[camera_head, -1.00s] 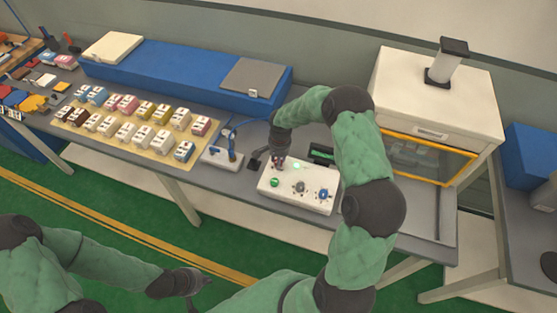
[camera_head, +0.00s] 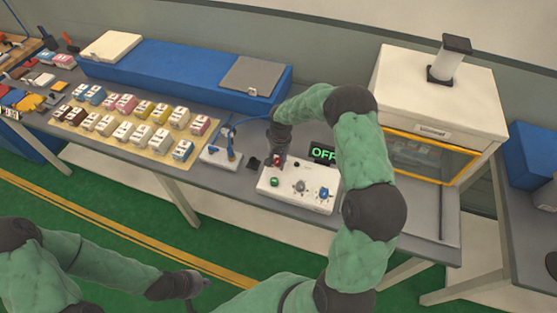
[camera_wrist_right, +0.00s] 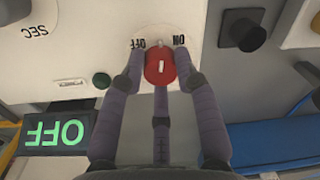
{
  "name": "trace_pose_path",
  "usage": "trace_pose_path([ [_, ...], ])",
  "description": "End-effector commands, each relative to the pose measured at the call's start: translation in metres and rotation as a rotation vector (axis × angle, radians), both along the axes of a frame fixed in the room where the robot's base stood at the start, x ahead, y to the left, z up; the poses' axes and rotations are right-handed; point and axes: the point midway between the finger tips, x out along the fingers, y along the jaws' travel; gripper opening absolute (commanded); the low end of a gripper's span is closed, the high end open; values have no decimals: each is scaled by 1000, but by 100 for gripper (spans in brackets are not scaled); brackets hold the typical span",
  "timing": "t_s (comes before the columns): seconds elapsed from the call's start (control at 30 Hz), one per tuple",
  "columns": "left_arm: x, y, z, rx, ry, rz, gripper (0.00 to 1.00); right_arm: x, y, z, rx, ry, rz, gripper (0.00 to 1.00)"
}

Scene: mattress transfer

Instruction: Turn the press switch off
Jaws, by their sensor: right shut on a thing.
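The white control box (camera_head: 297,205) stands on the grey table. A red knob (camera_wrist_right: 160,68) on it is the switch, with a white mark and OFF and ON labels beside it. My right gripper (camera_head: 278,164) reaches down to the box from above. In the right wrist view my right gripper (camera_wrist_right: 160,66) has its fingers closed on both sides of the red knob. A small display (camera_head: 322,153) behind the box shows OFF in green letters; it is upside down in the wrist view (camera_wrist_right: 55,133). My left gripper (camera_head: 197,284) hangs over the floor, away from the table; its fingers are unclear.
A green button (camera_head: 274,182), a grey knob (camera_head: 299,187) and a blue knob (camera_head: 323,194) sit on the box front. A white device (camera_head: 223,158) with a blue cable stands left. A press cabinet (camera_head: 436,95) stands right. A tray holds several small blocks.

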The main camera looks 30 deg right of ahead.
Motion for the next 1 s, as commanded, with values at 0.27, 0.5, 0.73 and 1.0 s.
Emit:
trace_pose_path([
  [0.27,0,0,-4,0,0,0,0,0,1,-1,1,0,263,0],
  [0.5,0,0,-5,0,0,0,0,0,1,0,1,1,488,0],
  [0.73,0,0,-5,0,0,0,0,1,1,0,1,0,681,0],
  [1.0,0,0,-5,0,0,0,0,1,1,0,1,0,836,0],
])
